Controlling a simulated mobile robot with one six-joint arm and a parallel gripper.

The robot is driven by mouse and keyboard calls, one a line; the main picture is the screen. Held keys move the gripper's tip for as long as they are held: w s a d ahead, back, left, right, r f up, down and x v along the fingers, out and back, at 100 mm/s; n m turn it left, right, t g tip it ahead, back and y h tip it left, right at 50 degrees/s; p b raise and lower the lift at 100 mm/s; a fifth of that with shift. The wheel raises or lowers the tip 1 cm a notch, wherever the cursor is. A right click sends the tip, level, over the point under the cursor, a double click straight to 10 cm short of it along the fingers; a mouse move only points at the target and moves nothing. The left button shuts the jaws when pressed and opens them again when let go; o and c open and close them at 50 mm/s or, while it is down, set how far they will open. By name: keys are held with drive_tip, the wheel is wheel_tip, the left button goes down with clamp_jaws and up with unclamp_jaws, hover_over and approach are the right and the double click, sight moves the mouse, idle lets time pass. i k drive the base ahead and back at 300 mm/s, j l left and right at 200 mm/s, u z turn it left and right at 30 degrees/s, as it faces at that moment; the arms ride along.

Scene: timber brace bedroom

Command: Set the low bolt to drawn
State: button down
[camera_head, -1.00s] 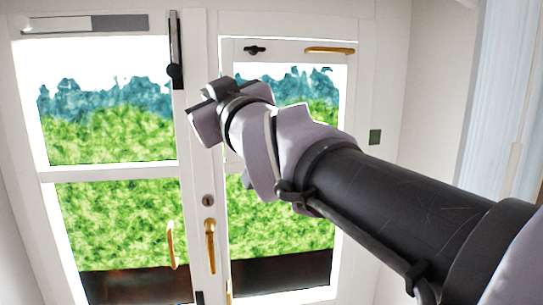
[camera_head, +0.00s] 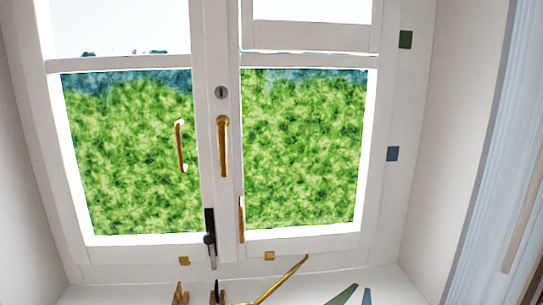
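The low bolt (camera_head: 210,228) is on the bottom of the middle stile between the two glazed panels. It has a dark upright plate with a dark round knob low on it. A thin grey rod reaches down from the plate toward the sill. Whether the rod sits in a keeper is too small to tell. My gripper and arm are out of view, and nothing covers the bolt.
A brass lever handle (camera_head: 223,146) is on the middle stile above the bolt. Brass pull handles are at left (camera_head: 181,146) and right (camera_head: 241,219). A long brass bar (camera_head: 282,279) and several small items show at the bottom edge. The wall at right is mostly clear.

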sight(209, 239)
drive_tip(key=j+u, duration=0.1)
drive_tip(key=u, duration=1.3)
drive_tip(key=i+l, duration=0.05)
